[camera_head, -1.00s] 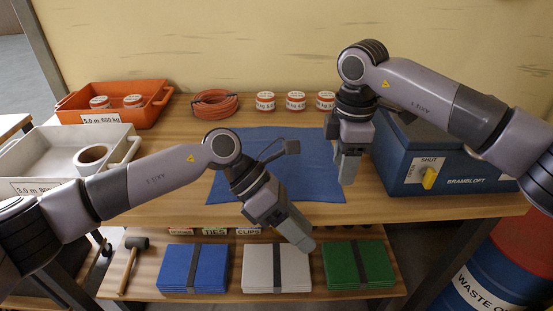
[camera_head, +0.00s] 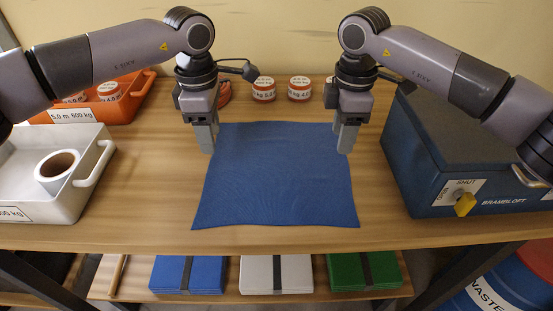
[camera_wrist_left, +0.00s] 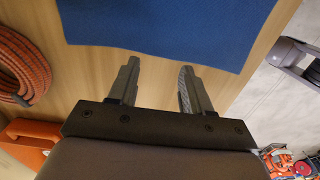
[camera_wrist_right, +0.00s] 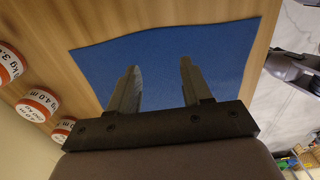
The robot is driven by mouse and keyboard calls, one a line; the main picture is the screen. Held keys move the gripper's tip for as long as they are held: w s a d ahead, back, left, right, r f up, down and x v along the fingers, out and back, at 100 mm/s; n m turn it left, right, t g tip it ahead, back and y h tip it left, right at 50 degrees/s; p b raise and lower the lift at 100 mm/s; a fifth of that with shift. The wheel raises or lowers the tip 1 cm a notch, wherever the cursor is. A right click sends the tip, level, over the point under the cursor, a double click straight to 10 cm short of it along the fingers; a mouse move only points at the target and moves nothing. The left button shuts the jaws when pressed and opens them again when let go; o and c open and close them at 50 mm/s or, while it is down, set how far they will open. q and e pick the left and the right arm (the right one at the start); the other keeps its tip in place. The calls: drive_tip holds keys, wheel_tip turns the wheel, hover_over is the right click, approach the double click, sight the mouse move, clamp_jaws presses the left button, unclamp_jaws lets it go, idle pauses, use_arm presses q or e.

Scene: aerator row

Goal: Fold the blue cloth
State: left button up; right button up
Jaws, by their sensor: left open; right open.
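The blue cloth (camera_head: 282,180) lies flat and unfolded on the wooden bench top, a rough square with slightly wavy edges. My left gripper (camera_head: 207,146) is open and empty at the cloth's back left corner; in the left wrist view its fingers (camera_wrist_left: 158,80) point towards the cloth's edge (camera_wrist_left: 160,25), over bare wood. My right gripper (camera_head: 345,146) is open and empty at the back right corner; in the right wrist view its fingers (camera_wrist_right: 160,78) overlap the cloth (camera_wrist_right: 215,55). I cannot tell whether the fingertips touch it.
A blue Brambloft box (camera_head: 465,165) stands right of the cloth. A white bin (camera_head: 88,170) with a tape roll (camera_head: 57,172) and an orange bin (camera_head: 125,112) stand left. Labelled tins (camera_head: 299,88) sit behind. Bench in front of the cloth is clear.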

sight(217, 167)
use_arm(q)
drive_tip(key=shift+s+f, duration=0.1)
drive_tip(key=shift+f, duration=3.1)
use_arm(e)
drive_tip(key=shift+f, duration=3.2)
use_arm(q)
drive_tip(key=shift+f, duration=0.15)
use_arm(e)
drive_tip(key=shift+f, duration=0.1)
use_arm(q)
clamp_jaws()
use_arm(e)
clamp_jaws()
use_arm(q)
drive_tip(key=shift+r, duration=0.2)
